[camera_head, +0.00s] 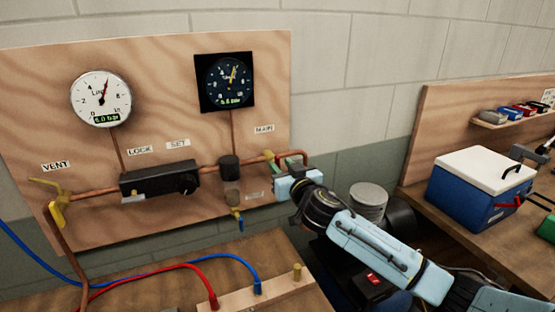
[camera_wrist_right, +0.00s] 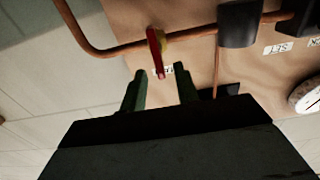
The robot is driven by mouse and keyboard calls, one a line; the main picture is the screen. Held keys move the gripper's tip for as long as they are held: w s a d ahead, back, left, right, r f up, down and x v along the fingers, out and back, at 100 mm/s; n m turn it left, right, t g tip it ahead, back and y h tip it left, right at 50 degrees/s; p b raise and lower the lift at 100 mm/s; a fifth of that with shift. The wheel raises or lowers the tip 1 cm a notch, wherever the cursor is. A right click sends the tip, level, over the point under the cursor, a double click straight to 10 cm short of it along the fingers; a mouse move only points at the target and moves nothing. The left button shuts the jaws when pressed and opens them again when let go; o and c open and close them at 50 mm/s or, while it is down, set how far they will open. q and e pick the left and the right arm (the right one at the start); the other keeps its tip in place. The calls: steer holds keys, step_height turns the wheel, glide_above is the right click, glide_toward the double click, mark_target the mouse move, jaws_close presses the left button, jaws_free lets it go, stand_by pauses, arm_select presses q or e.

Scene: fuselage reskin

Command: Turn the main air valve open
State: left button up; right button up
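The main air valve (camera_head: 269,155) sits on the copper pipe below the MAIN label (camera_head: 264,129), at the right of the wooden panel. Only a small yellow part of it shows in the head view, partly hidden by my right gripper (camera_head: 288,158). In the right wrist view the valve has a red lever (camera_wrist_right: 158,55) and a yellow body. My right gripper (camera_wrist_right: 160,71) is open there, with one green finger on each side of the lever's tip. I see gaps between the fingers and the lever; depth is hard to tell. My left gripper is not in view.
The panel (camera_head: 140,65) also carries a white gauge (camera_head: 101,98), a black gauge (camera_head: 229,81), a black lock-and-set unit (camera_head: 160,181) and a yellow vent valve (camera_head: 57,203). A blue cooler (camera_head: 478,190) stands on the right bench. Red and blue hoses cross the lower left.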

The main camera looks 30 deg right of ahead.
mark_target(279, 163)
steer(key=shift+w, duration=1.75)
jaws_close()
